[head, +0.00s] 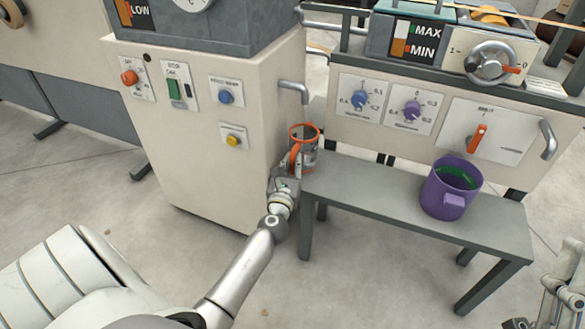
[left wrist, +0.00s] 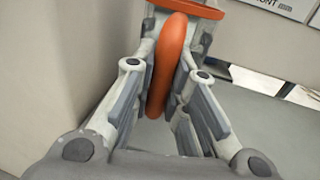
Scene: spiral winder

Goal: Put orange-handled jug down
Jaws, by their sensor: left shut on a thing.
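The orange-handled jug (head: 309,150) has a grey, see-through-looking body and an orange rim. It is at the left end of the grey bench, beside the cream cabinet. My left gripper (head: 290,176) is shut on its orange handle. In the left wrist view the handle (left wrist: 168,65) stands upright between the two fingers, with the orange rim (left wrist: 200,8) at the top. The jug's base is partly hidden by the gripper, so I cannot tell whether it touches the bench. My right gripper (head: 566,285) shows only in part at the lower right edge.
The grey bench (head: 400,200) has clear room in its middle. A purple jug (head: 448,188) with green contents stands towards its right end. The cream cabinet (head: 215,140) rises close on the left, and a control panel (head: 440,115) with knobs stands behind the bench.

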